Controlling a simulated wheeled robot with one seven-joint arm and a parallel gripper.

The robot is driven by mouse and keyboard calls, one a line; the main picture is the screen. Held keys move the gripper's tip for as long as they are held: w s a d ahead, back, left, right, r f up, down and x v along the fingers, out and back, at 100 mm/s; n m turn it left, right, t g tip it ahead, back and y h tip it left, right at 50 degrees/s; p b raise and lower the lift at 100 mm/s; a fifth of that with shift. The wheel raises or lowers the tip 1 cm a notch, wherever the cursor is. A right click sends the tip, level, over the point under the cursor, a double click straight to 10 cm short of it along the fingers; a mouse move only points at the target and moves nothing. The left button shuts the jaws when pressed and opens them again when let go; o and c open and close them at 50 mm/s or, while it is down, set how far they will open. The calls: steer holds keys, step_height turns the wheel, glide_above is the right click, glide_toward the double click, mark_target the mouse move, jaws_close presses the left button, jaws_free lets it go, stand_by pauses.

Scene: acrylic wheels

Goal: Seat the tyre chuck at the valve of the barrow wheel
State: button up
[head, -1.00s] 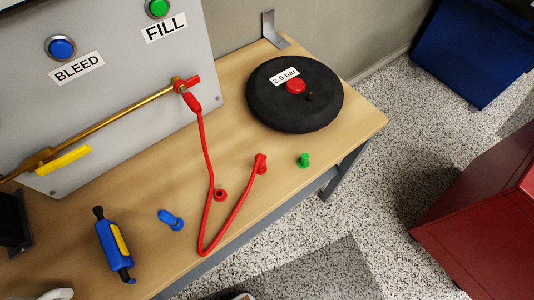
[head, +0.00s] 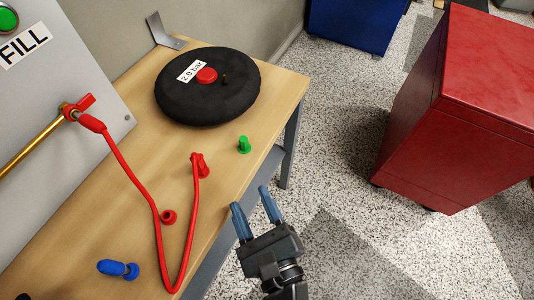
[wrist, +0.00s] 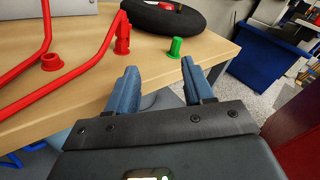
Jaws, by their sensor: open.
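The barrow wheel (head: 205,100) is a black tyre lying flat at the back right of the bench, with a red hub and a "2.0 bar" label. A small dark valve stem (head: 224,78) stands right of the hub. The red tyre chuck (head: 200,166) stands on the bench in front of the wheel, at the end of the red hose (head: 150,200); it also shows in the wrist view (wrist: 122,36). My gripper (head: 255,208) is open and empty, with blue fingers, just off the bench's front edge, to the right of and nearer than the chuck.
A green fitting (head: 244,145) stands right of the chuck. A red ring-like piece (head: 168,216) and a blue fitting (head: 118,268) lie to the left. The grey panel (head: 60,110) rises behind. A red cabinet (head: 450,120) stands on the floor at right.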

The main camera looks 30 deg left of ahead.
steer(key=m+g+y, duration=0.2)
glide_toward(198, 162)
steer(key=x, duration=0.3)
steer(key=shift+a+f+b, duration=0.1)
steer(key=shift+a+b, duration=0.05)
steer(key=shift+b, duration=0.15)
steer(key=x, duration=0.2)
steer(key=shift+a, duration=0.3)
steer(key=shift+p+x, duration=0.3)
steer(key=shift+x, duration=2.45)
steer(key=shift+w+d, duration=0.1)
steer(key=shift+w, duration=0.05)
jaws_close()
